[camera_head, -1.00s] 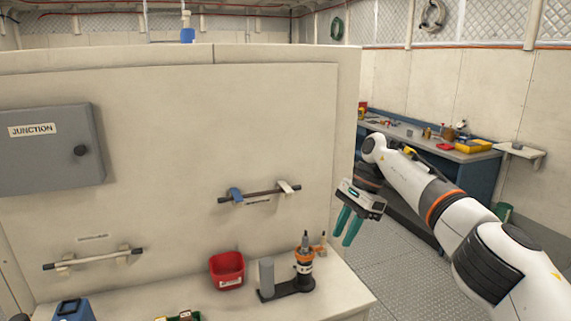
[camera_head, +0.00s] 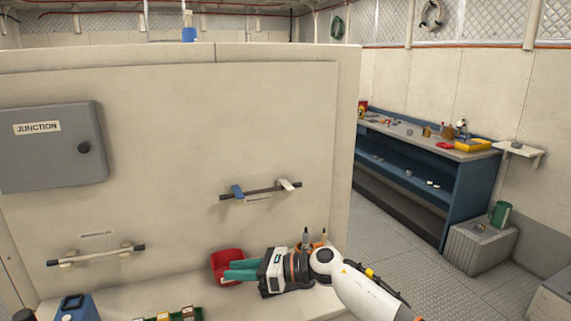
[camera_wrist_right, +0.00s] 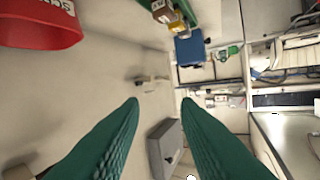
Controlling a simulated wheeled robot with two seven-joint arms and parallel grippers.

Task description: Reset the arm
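My right arm comes in from the lower right in the head view. My right gripper (camera_head: 228,270) points left, low over the counter, with its teal fingers in front of the red bin. The gripper and wrist hide part of the bin and most of the grey and orange tool holder behind them. In the right wrist view the two green fingers (camera_wrist_right: 160,100) stand apart with nothing between them. My left gripper is not in view.
The red bin (camera_head: 226,256) stands near the fingertips; its rim also shows in the right wrist view (camera_wrist_right: 40,38). A wall rail (camera_head: 262,192) and a grey junction box (camera_head: 50,150) are on the panel. A blue container (camera_head: 75,308) and green tray (camera_head: 190,314) stand front left.

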